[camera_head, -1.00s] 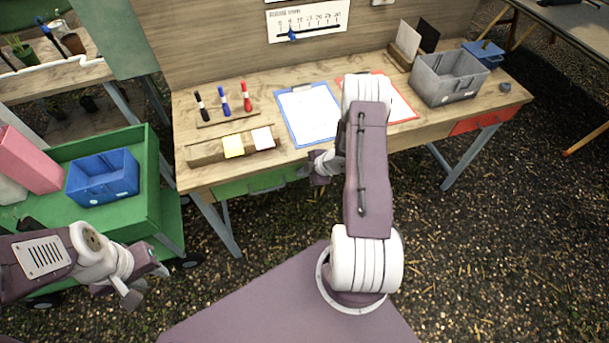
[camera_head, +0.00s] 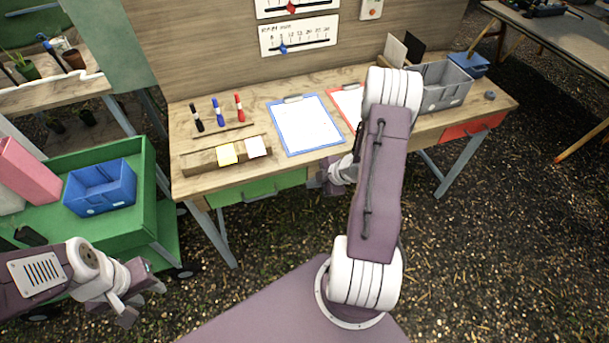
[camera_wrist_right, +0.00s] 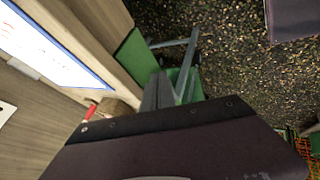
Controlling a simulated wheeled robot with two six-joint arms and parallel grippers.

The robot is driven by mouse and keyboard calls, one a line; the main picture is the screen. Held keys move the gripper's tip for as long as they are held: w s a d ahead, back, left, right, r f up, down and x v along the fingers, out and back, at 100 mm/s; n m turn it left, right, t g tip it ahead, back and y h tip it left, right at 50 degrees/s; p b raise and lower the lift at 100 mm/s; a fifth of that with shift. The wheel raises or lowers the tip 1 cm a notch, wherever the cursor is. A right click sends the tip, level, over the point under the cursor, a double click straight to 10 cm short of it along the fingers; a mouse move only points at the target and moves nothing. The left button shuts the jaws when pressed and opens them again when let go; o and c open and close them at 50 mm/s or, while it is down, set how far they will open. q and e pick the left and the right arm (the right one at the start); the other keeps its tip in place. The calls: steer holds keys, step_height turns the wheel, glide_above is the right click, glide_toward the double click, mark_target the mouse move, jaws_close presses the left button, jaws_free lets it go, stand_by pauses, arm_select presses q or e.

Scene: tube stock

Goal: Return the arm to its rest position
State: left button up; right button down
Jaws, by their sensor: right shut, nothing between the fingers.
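My right arm (camera_head: 380,175) rises from my base and reaches toward the front edge of the wooden bench. Its gripper (camera_head: 325,182) hangs just in front of that edge, partly hidden behind the arm, and holds nothing. In the right wrist view the fingers (camera_wrist_right: 158,92) are together, with the bench edge to their left and gravel to their right. My left gripper (camera_head: 140,300) is at the lower left, in front of the green cart; its fingers are too small and blurred to tell whether they are apart.
The bench (camera_head: 300,88) carries a blue clipboard (camera_head: 305,125), a red clipboard (camera_head: 348,103), several markers, a wooden block with notes (camera_head: 205,160) and a grey bin (camera_head: 445,88). A green cart (camera_head: 150,215) with a blue bin (camera_head: 100,188) stands left.

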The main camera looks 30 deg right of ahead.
steer(key=shift+w+f, duration=0.1)
steer(key=shift+w, duration=0.05)
steer(key=w+a+r+t+h, duration=0.1)
steer(key=w+a+r, duration=0.3)
steer(key=a+r, duration=0.35)
steer(key=w+a+r+t, duration=0.1)
steer(key=w+a+r, duration=0.3)
steer(key=a+r, duration=0.3)
steer(key=s+f+m+g+h, duration=0.1)
steer(key=s+m+g, duration=0.6)
steer(key=s+m, duration=0.7)
steer(key=s+h, duration=0.1)
steer(key=s, duration=0.5)
steer(key=shift+a+f, duration=0.35)
steer(key=shift+f, duration=0.05)
